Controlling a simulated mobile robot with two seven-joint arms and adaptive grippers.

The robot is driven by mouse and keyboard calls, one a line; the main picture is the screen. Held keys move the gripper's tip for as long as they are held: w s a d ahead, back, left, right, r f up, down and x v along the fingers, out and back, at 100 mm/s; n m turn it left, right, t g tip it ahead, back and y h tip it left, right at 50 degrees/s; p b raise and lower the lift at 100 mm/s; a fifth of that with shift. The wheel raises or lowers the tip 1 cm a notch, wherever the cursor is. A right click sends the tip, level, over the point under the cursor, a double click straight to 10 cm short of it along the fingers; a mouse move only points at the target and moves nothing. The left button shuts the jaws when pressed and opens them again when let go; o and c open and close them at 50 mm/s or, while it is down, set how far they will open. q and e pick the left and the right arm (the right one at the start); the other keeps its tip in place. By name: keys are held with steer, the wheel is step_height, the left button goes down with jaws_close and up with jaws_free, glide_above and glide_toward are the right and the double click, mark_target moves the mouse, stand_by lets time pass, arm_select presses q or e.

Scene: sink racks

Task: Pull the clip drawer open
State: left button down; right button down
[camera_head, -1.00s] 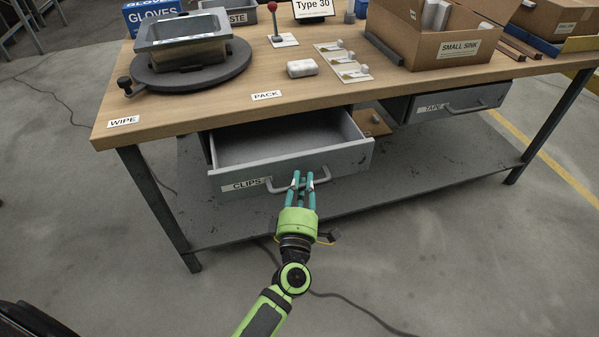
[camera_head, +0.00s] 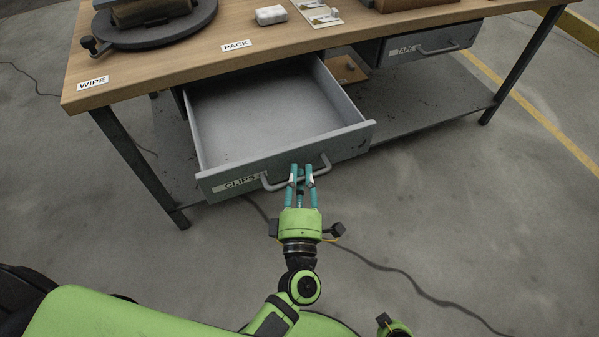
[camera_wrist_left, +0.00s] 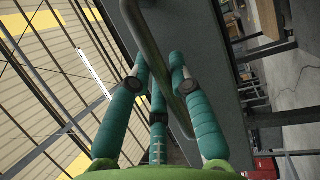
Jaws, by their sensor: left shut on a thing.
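The grey clip drawer (camera_head: 290,152), labelled CLIPS, is pulled well out from under the wooden workbench. The part of its inside that shows looks empty. My left gripper (camera_head: 302,172) is shut on the bar handle (camera_head: 272,184) at the drawer's front. In the left wrist view its teal fingers (camera_wrist_left: 160,75) stand on both sides of the handle (camera_wrist_left: 152,50), close against the drawer front (camera_wrist_left: 205,60). My right gripper does not show clearly; only a small green and black part of mine is at the bottom edge.
The workbench (camera_head: 190,60) carries a round turntable (camera_head: 150,35), a white block (camera_head: 271,15) and cards (camera_head: 318,12). The tape drawer (camera_head: 420,44) to the right is shut. A table leg (camera_head: 140,165) stands left of the clip drawer. A cable (camera_head: 420,285) lies on the clear floor in front.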

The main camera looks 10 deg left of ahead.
arm_select(q)
steer(key=c, duration=1.1)
jaws_free()
steer(key=v, duration=1.2)
steer(key=shift+f, duration=0.1)
